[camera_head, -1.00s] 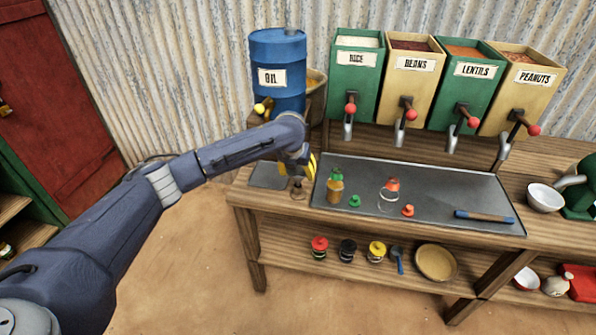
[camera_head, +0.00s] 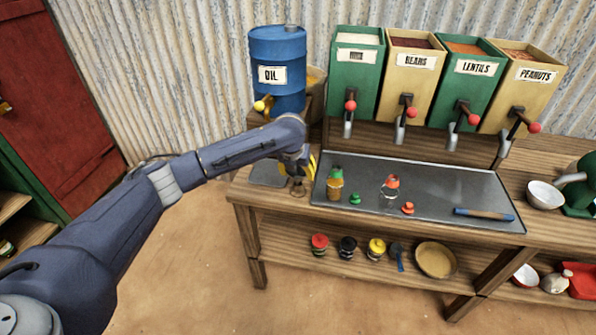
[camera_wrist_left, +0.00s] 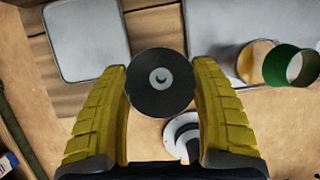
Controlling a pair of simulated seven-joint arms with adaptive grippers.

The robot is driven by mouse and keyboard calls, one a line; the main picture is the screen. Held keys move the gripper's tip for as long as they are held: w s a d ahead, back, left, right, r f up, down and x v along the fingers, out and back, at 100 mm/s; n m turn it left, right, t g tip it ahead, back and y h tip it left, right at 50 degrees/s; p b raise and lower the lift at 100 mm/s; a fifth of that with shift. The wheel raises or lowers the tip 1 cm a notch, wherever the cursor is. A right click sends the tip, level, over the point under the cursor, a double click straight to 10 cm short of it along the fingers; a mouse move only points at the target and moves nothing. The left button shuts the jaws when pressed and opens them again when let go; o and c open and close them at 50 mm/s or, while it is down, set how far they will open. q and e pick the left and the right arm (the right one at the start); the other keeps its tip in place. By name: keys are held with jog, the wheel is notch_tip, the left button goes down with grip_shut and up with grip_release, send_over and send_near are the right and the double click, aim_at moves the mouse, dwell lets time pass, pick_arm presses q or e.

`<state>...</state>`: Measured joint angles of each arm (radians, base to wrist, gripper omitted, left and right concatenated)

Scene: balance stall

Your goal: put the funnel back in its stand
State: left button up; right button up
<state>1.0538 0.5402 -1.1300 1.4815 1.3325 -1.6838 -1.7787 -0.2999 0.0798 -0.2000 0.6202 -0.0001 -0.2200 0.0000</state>
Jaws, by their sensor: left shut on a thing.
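My left gripper (camera_head: 302,168) is at the left end of the counter. In the left wrist view its two yellow fingers (camera_wrist_left: 160,110) are shut on a dark round piece with a pale centre, which looks like the funnel (camera_wrist_left: 145,100) seen from above. A small stand-like piece with a pale round base (camera_wrist_left: 182,130) lies beyond and below it, partly hidden by the right finger. In the head view this piece (camera_head: 298,190) shows just under the gripper. Whether the funnel touches it, I cannot tell. My right gripper is not in view.
A jar with a green collar (camera_head: 335,186) stands close to the right of the gripper on the metal tray (camera_head: 450,188). A red-topped jar (camera_head: 390,187) is farther right. A grey plate (camera_head: 266,174) lies to the left, below the oil drum (camera_head: 278,62).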

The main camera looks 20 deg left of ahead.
aim_at(298, 170)
pick_arm(q)
jog(key=shift+f, duration=0.7)
dwell(0.5)
jog(key=o, duration=1.1)
jog(key=shift+o, duration=0.2)
jog(key=shift+o, duration=0.7)
jog(key=shift+r, duration=3.5)
jog(key=shift+a, duration=0.1)
